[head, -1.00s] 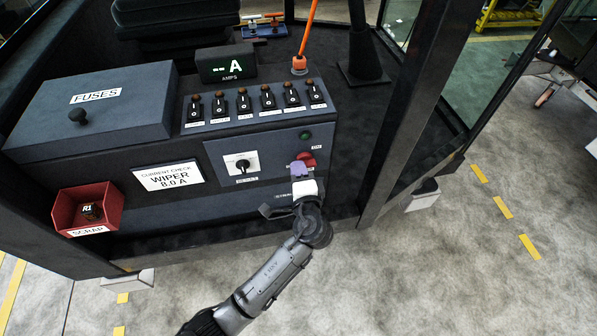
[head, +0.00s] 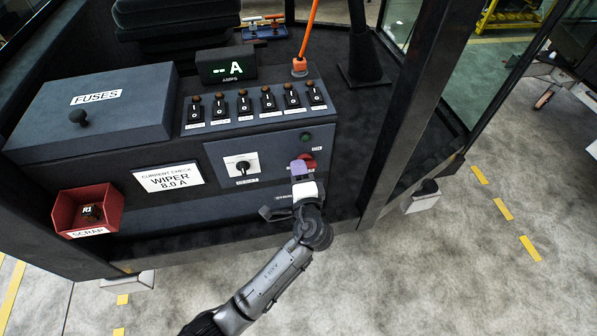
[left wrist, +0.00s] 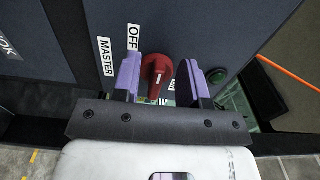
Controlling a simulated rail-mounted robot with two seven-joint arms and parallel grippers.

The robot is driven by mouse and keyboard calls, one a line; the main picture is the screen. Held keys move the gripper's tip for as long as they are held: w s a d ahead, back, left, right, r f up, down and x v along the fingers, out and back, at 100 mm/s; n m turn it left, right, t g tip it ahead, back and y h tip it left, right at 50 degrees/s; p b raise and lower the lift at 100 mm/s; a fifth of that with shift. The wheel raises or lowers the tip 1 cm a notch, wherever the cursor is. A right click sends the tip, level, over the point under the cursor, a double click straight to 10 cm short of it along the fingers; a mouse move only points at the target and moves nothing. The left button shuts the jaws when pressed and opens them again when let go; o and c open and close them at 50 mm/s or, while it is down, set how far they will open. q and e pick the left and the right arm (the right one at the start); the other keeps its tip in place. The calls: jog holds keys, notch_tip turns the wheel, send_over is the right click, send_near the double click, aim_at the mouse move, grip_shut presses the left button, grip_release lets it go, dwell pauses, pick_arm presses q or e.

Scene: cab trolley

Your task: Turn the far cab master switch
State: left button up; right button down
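The red master switch (head: 308,160) is on the lower right of the console's front panel, partly hidden by my gripper in the head view. My left gripper (head: 299,167) is right at it, with purple fingers. In the left wrist view the red switch (left wrist: 156,72) sits between the two fingers, with a finger on each side and a visible gap at the right finger. The fingers are apart, so the gripper is open. A MASTER label (left wrist: 105,57) and an OFF label (left wrist: 133,37) are left of the switch. My right gripper is not in view.
A green button (head: 306,136) is above the switch. A rotary selector (head: 241,165) is to its left, and a row of toggle switches (head: 243,104) above. A red scrap box (head: 62,212) is at the left. A cab post (head: 407,130) stands to the right.

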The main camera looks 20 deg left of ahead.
pick_arm(q)
jog(key=v, duration=1.3)
jog(key=shift+s+d+p, duration=0.2)
jog(key=shift+s+p, duration=0.1)
